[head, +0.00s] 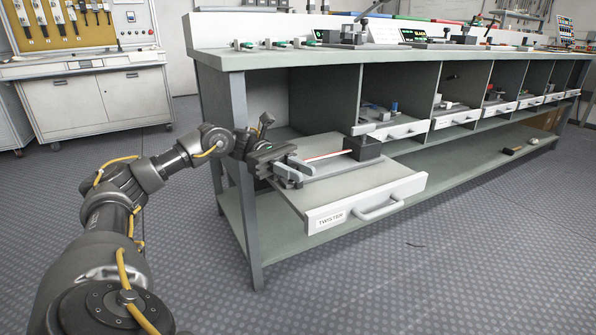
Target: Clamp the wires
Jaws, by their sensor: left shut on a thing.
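The open drawer labelled TWISTER (415,183) sticks out from the bench. On its base plate stands a dark clamp block (368,148) with a light lever-like part on top. Thin white and red wires (330,155) run from the block leftward to my left gripper. My left gripper (297,171) is over the left side of the drawer and appears shut on the wire ends. The exact contact is too small to see. The wires lie nearly level above the plate. My right gripper is not in view.
The long bench (290,60) carries several small tools and displays on top. More drawers (405,130) with devices stand in its compartments to the right. A bench leg (243,180) is close to my left arm.

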